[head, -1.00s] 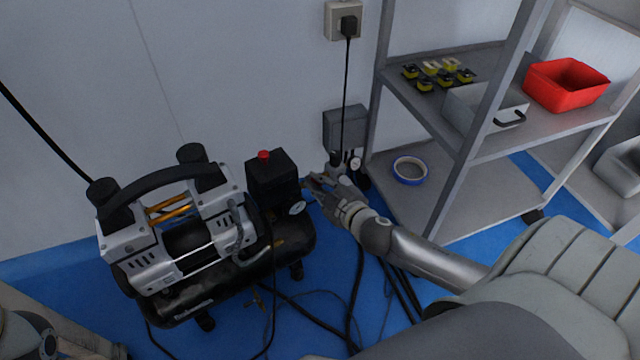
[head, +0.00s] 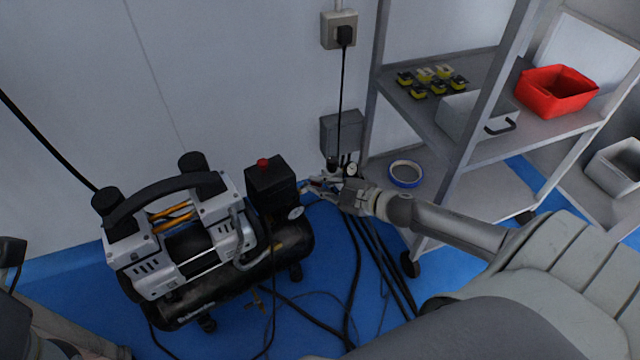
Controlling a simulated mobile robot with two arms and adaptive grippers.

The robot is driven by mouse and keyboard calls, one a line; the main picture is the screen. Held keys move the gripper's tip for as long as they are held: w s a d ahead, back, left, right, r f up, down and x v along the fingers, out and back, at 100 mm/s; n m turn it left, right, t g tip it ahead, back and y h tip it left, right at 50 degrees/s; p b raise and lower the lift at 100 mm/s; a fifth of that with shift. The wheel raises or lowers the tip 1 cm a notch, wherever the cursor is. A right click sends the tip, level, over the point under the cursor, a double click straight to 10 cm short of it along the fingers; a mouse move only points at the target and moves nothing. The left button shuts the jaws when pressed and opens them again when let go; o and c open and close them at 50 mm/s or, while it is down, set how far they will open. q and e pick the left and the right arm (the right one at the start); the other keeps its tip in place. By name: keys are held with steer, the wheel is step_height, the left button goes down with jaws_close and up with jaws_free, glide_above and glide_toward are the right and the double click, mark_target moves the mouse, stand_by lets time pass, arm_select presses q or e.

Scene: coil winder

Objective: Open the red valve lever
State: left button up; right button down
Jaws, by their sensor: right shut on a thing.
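My right gripper (head: 312,186) reaches in from the right, low by the wall, between the compressor and the grey wall box. Its fingers are shut at a small red piece (head: 308,189), which looks like the red valve lever. The fingers cover most of it, so its angle cannot be read. The black and silver compressor (head: 200,240) stands on the blue floor left of the gripper. Part of my left arm shows at the left edge; a dark part there (head: 12,252) may be its gripper, cut off by the frame.
A grey shelf rack (head: 470,150) stands at the right with a red bin (head: 556,91), a grey box (head: 470,115) and a blue tape roll (head: 405,174). A grey wall box (head: 342,131) and gauge sit behind my gripper. Black hoses (head: 375,260) cross the floor.

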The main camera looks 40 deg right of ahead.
steer(key=shift+w+d+n+g+y, duration=0.15)
steer(key=shift+n+g+y, duration=0.15)
steer(key=shift+n+y, duration=0.35)
steer(key=c, duration=1.8)
jaws_free()
steer(key=shift+o, duration=0.2)
steer(key=v, duration=1)
steer(key=shift+d+f, duration=0.1)
steer(key=shift+v, duration=1)
